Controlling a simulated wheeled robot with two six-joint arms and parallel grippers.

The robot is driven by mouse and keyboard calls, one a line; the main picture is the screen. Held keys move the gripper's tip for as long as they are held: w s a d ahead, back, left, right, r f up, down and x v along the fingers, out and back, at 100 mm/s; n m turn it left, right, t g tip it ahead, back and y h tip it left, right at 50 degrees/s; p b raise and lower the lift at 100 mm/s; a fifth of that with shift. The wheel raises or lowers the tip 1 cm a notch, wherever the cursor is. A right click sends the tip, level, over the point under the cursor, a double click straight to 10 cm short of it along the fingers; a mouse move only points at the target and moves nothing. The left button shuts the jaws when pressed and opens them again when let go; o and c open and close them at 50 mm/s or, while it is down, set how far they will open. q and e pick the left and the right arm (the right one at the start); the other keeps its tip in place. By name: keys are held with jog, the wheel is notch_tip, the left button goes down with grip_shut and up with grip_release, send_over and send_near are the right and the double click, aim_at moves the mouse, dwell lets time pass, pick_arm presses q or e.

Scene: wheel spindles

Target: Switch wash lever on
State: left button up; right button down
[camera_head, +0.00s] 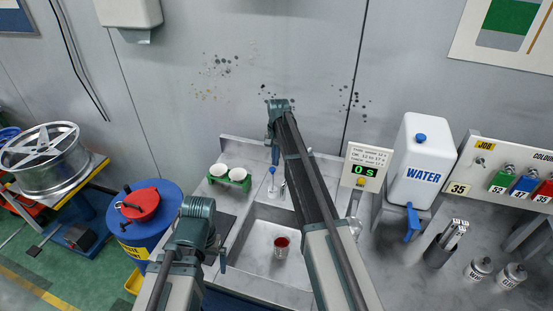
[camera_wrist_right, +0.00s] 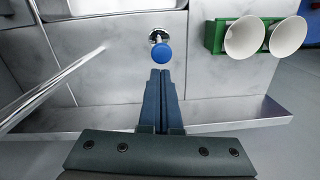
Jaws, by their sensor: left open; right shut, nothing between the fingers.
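The wash lever, a blue knob on a metal base (camera_wrist_right: 160,52), stands just beyond my right fingertips in the right wrist view. In the head view its blue top (camera_head: 272,170) shows at the back rim of the sink. My right gripper (camera_head: 275,158) points down above it; its fingers (camera_wrist_right: 161,78) are shut and empty. I see a small gap between fingertips and knob in the wrist view, but cannot judge contact. My left gripper (camera_head: 222,262) is open and empty, in front of the sink's left side.
A metal sink (camera_head: 250,235) holds a cup with red inside (camera_head: 282,254). A green rack with two white cups (camera_wrist_right: 240,38) stands beside the lever. A metal bar (camera_wrist_right: 50,85) crosses the wrist view's left. A white water container (camera_head: 418,160) stands right, a blue drum (camera_head: 150,235) left.

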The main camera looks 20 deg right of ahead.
jog(key=shift+s, duration=0.15)
jog(key=shift+s+a+t+h, duration=0.3)
jog(key=shift+s, duration=0.05)
jog(key=shift+s+a+t+h, duration=0.3)
jog(key=shift+s+a+t, duration=0.15)
jog(key=shift+s, duration=0.2)
jog(key=s+a+f+t+h+b, duration=0.3)
jog(key=s+a+f+t+b, duration=0.1)
jog(key=s+b, duration=0.4)
jog(key=shift+a+t+h+b, duration=0.4)
jog(key=shift+a+t+b, duration=0.35)
jog(key=shift+t, duration=0.1)
jog(key=shift+s+f, duration=0.1)
jog(key=shift+s, duration=0.15)
